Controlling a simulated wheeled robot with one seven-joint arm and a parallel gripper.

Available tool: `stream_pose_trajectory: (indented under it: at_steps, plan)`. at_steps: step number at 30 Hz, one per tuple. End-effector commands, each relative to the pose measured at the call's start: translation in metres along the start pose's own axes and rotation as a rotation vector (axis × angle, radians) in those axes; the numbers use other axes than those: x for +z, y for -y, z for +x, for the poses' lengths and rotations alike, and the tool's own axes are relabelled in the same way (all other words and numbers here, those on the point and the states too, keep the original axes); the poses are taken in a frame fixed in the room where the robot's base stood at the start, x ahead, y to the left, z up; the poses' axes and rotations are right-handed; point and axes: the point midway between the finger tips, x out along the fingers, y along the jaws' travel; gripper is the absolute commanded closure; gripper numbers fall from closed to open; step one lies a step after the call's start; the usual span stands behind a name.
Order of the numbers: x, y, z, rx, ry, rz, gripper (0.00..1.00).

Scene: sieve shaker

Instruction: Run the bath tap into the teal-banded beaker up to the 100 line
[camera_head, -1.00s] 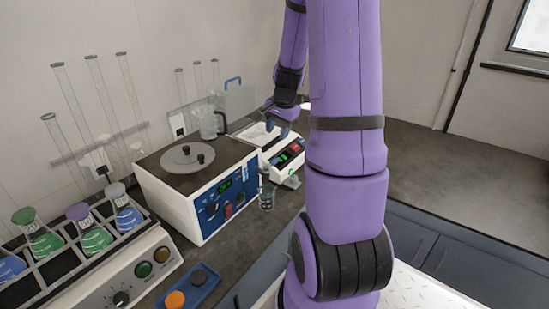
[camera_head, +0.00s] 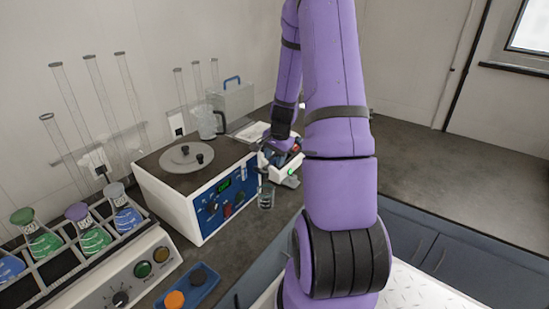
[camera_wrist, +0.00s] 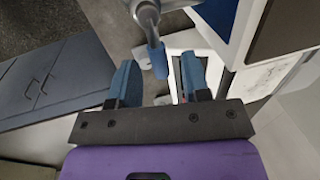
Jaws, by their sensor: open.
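The bath (camera_head: 200,185) is a white box with a blue control panel and a round lid on top. Its grey tap (camera_head: 262,171) sticks out on the right side. A small clear beaker (camera_head: 266,198) stands on the bench under the tap; its band, marks and water level are too small to read. My gripper (camera_head: 278,147) is just behind and above the tap, partly blurred against the balance. In the wrist view my gripper (camera_wrist: 157,66) is open, with the tap's blue-tipped part (camera_wrist: 157,58) between its two blue fingers, apparently not gripped. The beaker cannot be made out there.
A balance (camera_head: 287,165) stands right behind the beaker. A clear jug (camera_head: 207,122) is behind the bath. A flask rack (camera_head: 75,265) and a blue tray (camera_head: 203,290) are at front left. Bare bench is narrow around the beaker.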

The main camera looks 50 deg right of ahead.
Motion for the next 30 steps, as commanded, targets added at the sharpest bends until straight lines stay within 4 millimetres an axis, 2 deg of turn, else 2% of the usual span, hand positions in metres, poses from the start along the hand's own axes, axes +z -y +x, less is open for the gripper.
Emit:
stream_pose_trajectory:
  at_steps: [10,11,16,23,30]
  plan:
    - [0.0,0.0,0.004,0.0,0.0,0.0,0.57]
    - [0.0,0.0,0.004,0.0,0.0,0.0,0.61]
    - [0.0,0.0,0.004,0.0,0.0,0.0,1.0]
    - [0.0,-0.001,0.003,0.0,-0.004,0.023,1.0]
    - [0.004,-0.012,0.001,0.001,-0.054,0.271,1.0]
